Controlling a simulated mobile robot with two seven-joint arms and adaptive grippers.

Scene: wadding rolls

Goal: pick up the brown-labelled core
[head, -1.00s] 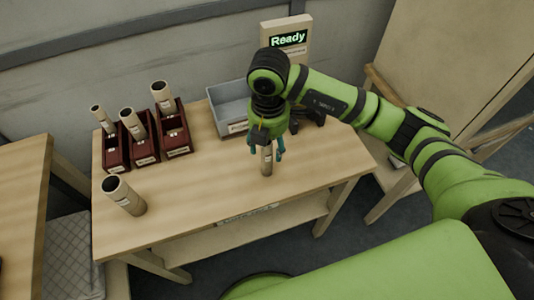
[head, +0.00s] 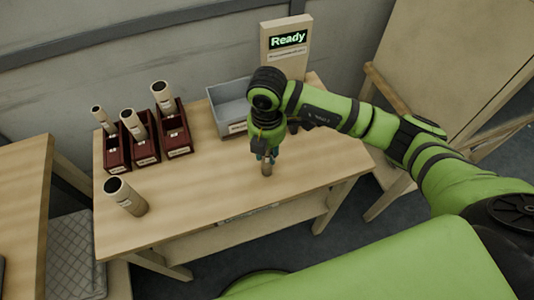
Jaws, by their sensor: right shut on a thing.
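A slim tan core (head: 267,168) stands upright on the wooden table, right of the middle. My right gripper (head: 267,157) points down over it and is shut on its upper part. The gripper hides the core's top, and I cannot make out the label colour. My left gripper is not in view.
Three dark red bins at the back left hold tilted cores (head: 103,119), (head: 133,123), (head: 163,97). A grey tray (head: 212,95) and a "Ready" sign (head: 288,40) are at the back. The table's middle is clear.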

